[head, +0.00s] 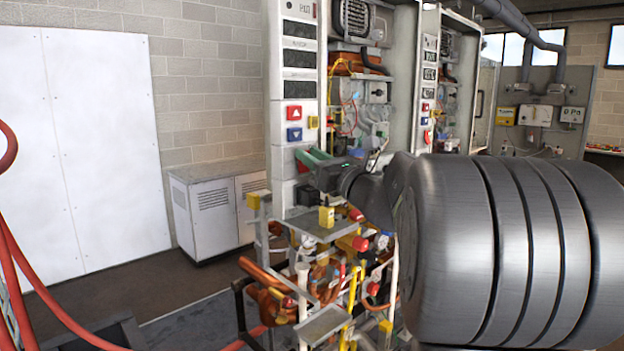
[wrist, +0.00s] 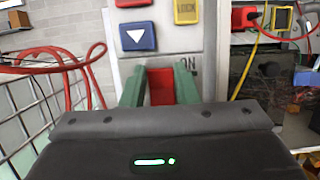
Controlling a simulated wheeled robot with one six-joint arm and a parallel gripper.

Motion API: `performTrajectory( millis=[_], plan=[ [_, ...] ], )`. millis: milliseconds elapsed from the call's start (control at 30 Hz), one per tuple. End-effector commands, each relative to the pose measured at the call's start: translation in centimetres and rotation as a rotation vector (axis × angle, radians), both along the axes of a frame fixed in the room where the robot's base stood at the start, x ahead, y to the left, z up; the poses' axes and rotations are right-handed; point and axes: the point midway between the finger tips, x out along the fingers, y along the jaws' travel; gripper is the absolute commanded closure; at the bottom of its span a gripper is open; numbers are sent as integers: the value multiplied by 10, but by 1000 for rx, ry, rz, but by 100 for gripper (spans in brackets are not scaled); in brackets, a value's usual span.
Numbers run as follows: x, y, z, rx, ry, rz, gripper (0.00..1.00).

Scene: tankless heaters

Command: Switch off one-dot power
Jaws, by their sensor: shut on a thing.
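The nearest heater's white control panel (head: 293,70) stands upright in front of me. A red power switch (wrist: 161,86) sits low on this panel, beside lettering that reads "ON" in the wrist view. My gripper (wrist: 158,76) has its green fingers on the left and right sides of the red switch and is shut on it. In the head view my gripper (head: 312,157) reaches the panel's lower part from the right, and its fingers and body hide most of the switch. I cannot tell the switch's position.
Above the switch are a blue down-arrow button (wrist: 135,37), a yellow button (wrist: 187,11) and a red up-arrow button (head: 293,115). Pipes and valves (head: 320,280) crowd below the panel. A second heater (head: 430,75) stands to the right. Red hoses (head: 20,270) hang at left.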

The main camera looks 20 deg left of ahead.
Motion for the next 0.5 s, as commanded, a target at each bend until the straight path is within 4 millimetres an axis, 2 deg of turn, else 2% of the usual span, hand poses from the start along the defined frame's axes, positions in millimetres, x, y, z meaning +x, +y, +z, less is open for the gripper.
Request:
performTrajectory(
  millis=[33,500],
  plan=[
    [0,-1,-11,21,-11,0,96],
    [-1,-2,-12,180,-75,0,96]
  ],
)
